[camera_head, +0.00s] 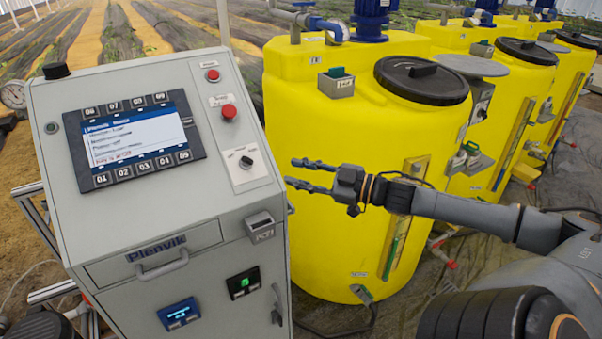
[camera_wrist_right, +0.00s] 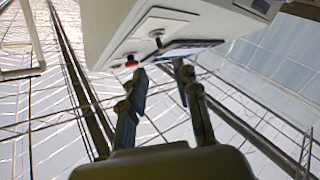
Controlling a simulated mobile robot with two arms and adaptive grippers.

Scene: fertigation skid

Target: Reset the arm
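My right gripper (camera_head: 292,173) reaches in from the right in the head view, its fingers pointing left. It is in front of a yellow tank and just right of the grey control cabinet (camera_head: 150,215). Its two fingers are apart with nothing between them. In the right wrist view the open fingers (camera_wrist_right: 162,75) point up toward the cabinet (camera_wrist_right: 110,20), which appears strongly tilted. My left gripper is not in view.
The cabinet has a lit screen (camera_head: 130,137), a red button (camera_head: 229,112) and a black selector knob (camera_head: 246,162). The nearest yellow tank (camera_head: 320,220) has a black lid (camera_head: 422,80). More yellow tanks (camera_head: 510,110) stand behind it. Dark floor shows at lower right.

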